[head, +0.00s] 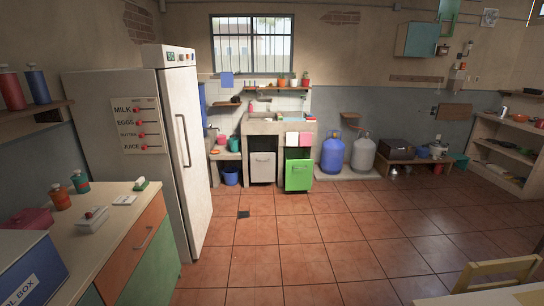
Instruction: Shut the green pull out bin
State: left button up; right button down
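The green pull out bin (298,176) is under the tiled counter (277,128) at the far wall. Its green front sits lower and further forward than the pale bin front (263,167) to its left, so it looks pulled out. A dark gap shows above the green front. How far out it stands is hard to tell at this distance. Neither of my grippers is in view.
A white fridge (180,140) and a worktop with drawers (105,230) stand on the left. Blue (332,153) and grey (363,154) gas cylinders stand right of the bin. A chair (495,275) is at the front right. The tiled floor (300,240) between is clear.

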aim_at(298, 165)
jog(key=i, duration=1.65)
jog(key=i+z, duration=0.15)
jog(key=i, duration=1.5)
jog(key=i+l+u, duration=0.15)
jog(key=i, duration=0.4)
jog(key=i+l+u, duration=0.1)
jog(key=i+l, duration=0.2)
jog(key=i, duration=0.2)
jog(key=i+l+u, duration=0.15)
jog(key=i+l, duration=0.2)
jog(key=i, duration=0.15)
jog(key=i+l+u, duration=0.1)
jog(key=i+l, duration=0.25)
jog(key=i, duration=0.15)
